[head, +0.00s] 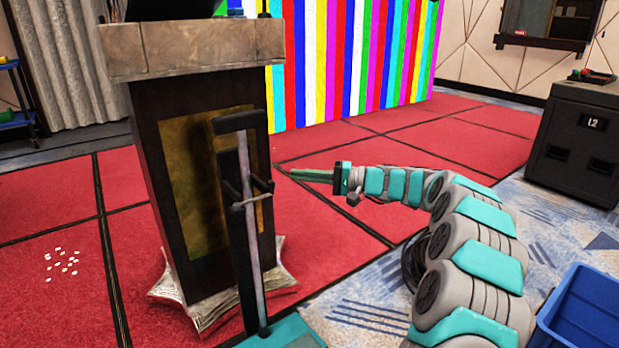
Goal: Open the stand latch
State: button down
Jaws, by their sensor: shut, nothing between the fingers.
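A dark upright stand (233,210) with a short flat top bar rises in front of the podium. A pale rod (246,165) runs along its front. A small dark pronged bracket (262,186) sits across the rod at mid-height, with a thin pale band just below it. I cannot tell for sure which of these parts is the latch. My gripper (292,173) is shut and empty, with its thin green fingers together and pointing left. In the picture its tips are a little right of the bracket and slightly higher. I see no contact, and the depth between them is unclear.
A stone-topped podium (150,170) stands behind the stand. A colour-striped video wall (340,60) is at the back. A dark cabinet (580,140) and a blue bin (585,305) are at right. White scraps (62,264) lie on the otherwise open red carpet at left.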

jog(key=shift+s+a+b, duration=0.1)
jog(key=shift+s+a, duration=0.35)
jog(key=shift+a, duration=0.4)
jog(key=shift+s+a+b, duration=0.1)
jog(key=shift+s+a, duration=0.35)
jog(key=shift+a, duration=0.45)
jog(key=shift+s+a+b, duration=0.1)
jog(key=shift+s+a, duration=0.35)
jog(key=shift+a, duration=0.4)
jog(key=shift+s+d+m+t+b, duration=0.25)
jog(key=shift+s+m+t+b, duration=0.15)
jog(key=shift+t+b, duration=0.2)
